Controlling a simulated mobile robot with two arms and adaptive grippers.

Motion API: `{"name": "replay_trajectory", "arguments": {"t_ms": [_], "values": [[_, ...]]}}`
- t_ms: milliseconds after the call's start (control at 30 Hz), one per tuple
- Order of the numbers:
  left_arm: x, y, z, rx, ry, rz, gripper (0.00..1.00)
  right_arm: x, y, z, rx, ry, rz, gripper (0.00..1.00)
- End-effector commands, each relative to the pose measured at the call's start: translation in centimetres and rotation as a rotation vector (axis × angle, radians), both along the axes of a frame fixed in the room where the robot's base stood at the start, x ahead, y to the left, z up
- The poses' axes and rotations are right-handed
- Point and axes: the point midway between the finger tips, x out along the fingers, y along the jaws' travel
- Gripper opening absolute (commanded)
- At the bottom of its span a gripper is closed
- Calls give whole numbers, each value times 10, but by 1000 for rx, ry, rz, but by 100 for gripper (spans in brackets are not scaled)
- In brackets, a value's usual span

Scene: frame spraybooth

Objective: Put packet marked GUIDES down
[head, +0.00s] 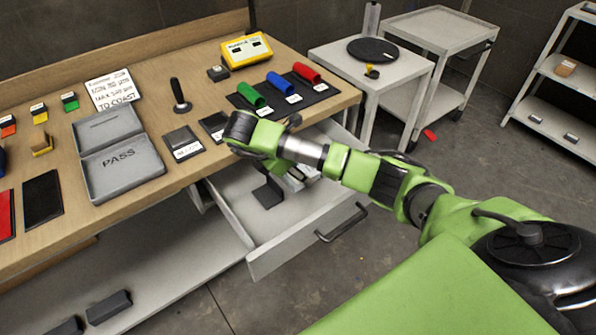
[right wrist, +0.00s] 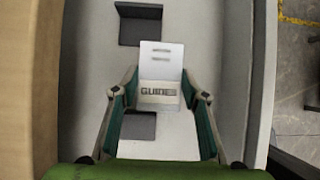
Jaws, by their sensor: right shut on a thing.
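The packet marked GUIDES (right wrist: 160,75) is a white piece with a pale label in dark letters. In the right wrist view it is between the fingers of my right gripper (right wrist: 160,97), which is shut on it. The packet is over the inside of the open drawer (right wrist: 190,25); whether it touches the drawer floor I cannot tell. In the head view the open drawer (head: 290,248) is under the bench, and my right arm reaches over it from the right, partly hiding its inside. My left gripper is not in view.
Dark angled pieces (right wrist: 140,24) stand in the drawer, one beyond the packet and one nearer. The bench (head: 150,75) holds a grey PASS case (head: 120,160), dark pads and coloured holders. A grey cart (head: 385,75) stands beyond the drawer. Bare drawer floor shows around the packet.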

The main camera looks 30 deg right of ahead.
Motion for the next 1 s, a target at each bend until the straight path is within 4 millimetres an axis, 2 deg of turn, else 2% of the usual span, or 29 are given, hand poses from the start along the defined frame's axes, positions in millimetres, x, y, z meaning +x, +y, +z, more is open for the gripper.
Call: {"name": "replay_trajectory", "arguments": {"t_ms": [233,267,300,733,867,1000], "values": [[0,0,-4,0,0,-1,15,0,0,-4,0,-1,-1,19],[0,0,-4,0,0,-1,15,0,0,-5,0,-1,-1,46],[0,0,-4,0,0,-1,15,0,0,-5,0,-1,-1,56],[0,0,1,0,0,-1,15,0,0,1,0,-1,0,58],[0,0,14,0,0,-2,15,1,2,17,1,-2,2,58],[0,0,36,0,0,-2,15,1,17,45,-2,-5,3,58]]}}
